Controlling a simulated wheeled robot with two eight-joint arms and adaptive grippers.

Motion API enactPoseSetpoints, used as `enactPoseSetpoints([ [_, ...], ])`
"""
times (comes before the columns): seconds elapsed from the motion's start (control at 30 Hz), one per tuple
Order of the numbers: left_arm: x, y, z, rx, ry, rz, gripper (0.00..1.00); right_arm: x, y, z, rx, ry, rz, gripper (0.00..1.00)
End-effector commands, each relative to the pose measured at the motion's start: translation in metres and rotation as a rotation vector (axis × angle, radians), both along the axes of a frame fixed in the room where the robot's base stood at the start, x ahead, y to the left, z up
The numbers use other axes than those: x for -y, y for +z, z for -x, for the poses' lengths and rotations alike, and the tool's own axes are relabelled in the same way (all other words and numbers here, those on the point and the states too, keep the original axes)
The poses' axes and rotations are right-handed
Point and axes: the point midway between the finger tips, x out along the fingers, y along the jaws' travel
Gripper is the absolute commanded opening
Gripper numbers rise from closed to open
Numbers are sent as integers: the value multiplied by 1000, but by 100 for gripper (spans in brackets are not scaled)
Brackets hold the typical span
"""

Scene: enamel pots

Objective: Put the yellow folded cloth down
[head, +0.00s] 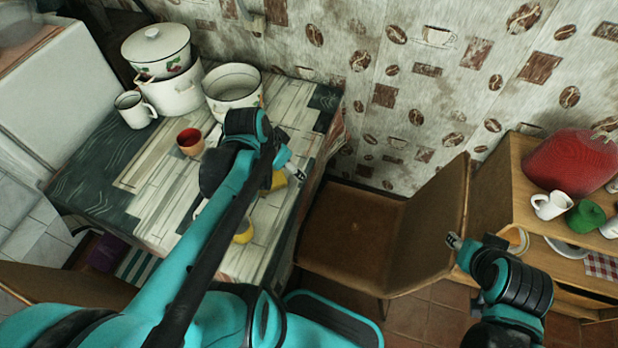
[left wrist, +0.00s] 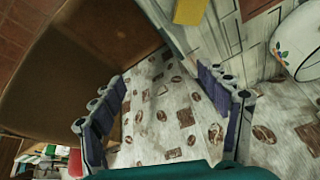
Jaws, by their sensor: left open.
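The yellow folded cloth (head: 279,180) lies on the wooden-plank table (head: 150,182), near its right side and partly hidden behind my left arm. It also shows at the top edge of the left wrist view (left wrist: 190,10), flat on the table and outside the jaws. My left gripper (head: 298,172) is open and empty, near the table's right edge beside the cloth. In the left wrist view its fingers (left wrist: 160,112) are spread with nothing between them. My right gripper (head: 454,241) is by the chair back at the right; its jaws are too small to read.
Enamel pots (head: 232,88), a white mug (head: 134,108) and a red cup (head: 190,141) stand on the table's far half. A yellow object (head: 243,232) is partly hidden beside my left arm. A brown chair (head: 352,238) stands right of the table; a wooden shelf (head: 520,185) is further right.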

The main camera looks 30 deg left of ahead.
Motion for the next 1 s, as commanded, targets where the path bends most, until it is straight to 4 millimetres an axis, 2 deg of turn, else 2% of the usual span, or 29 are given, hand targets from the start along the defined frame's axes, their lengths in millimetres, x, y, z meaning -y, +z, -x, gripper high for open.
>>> enactPoseSetpoints([
  [0.03, 18, 7, 6, 22, 27, 0, 76, 0, 0, 0, 0, 0, 0, 40],
  [0.2, 60, 25, 22, 120, 159, 30, 76, 0, 0, 0, 0, 0, 0, 40],
  [0.4, 87, 34, 35, 203, 249, 87, 76, 0, 0, 0, 0, 0, 0, 40],
  [1.0, 92, 36, 37, 222, 275, 106, 76, 0, 0, 0, 0, 0, 0, 40],
])
